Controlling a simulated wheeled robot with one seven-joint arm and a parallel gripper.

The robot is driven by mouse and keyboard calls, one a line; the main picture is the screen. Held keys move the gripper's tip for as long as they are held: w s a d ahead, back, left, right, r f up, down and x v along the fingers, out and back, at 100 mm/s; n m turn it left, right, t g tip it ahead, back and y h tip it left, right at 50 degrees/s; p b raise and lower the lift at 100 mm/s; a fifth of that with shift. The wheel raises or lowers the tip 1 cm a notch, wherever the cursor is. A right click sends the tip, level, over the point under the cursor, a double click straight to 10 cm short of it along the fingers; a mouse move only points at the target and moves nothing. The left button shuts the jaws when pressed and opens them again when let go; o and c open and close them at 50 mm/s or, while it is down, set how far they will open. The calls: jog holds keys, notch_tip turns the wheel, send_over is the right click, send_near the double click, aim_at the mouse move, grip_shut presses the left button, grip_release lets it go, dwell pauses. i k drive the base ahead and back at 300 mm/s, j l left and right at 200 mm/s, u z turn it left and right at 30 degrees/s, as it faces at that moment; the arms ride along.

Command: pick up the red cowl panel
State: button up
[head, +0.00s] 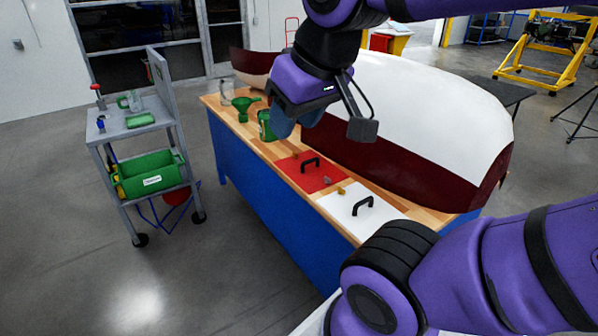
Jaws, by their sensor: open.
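The red cowl panel (291,168) lies flat on the workbench in the head view, with a black arched handle on top. My gripper (322,122) hangs above the bench, higher than the red panel in the picture. It is open and apart from the panel's handle. One dark grey finger shows at its right; the other is mostly hidden.
A white panel (340,205) with a black handle lies in front of the red one. A large white and maroon cowl (430,100) stands along the bench's right side. A green funnel (242,106) stands farther back. A tool cart (150,165) is at left; open floor lies between.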

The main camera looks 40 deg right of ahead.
aim_at(308, 171)
jog(key=i+j+z, duration=0.1)
jog(key=i, duration=0.25)
jog(key=i+j, duration=0.2)
jog(key=i+z, duration=0.15)
jog(key=i, duration=0.35)
jog(key=i+j+z, duration=0.1)
jog(key=i, duration=0.45)
jog(key=i+j+z, duration=0.15)
jog(key=i, duration=0.35)
jog(key=i+j+z, duration=0.5)
jog(key=i, duration=0.2)
jog(key=i+j+z, duration=0.2)
jog(key=z, duration=0.25)
jog(key=i+j+z, duration=0.15)
jog(key=z, duration=0.35)
jog(key=i+j+z, duration=0.1)
jog(key=j+z, duration=0.65)
jog(key=z, duration=0.15)
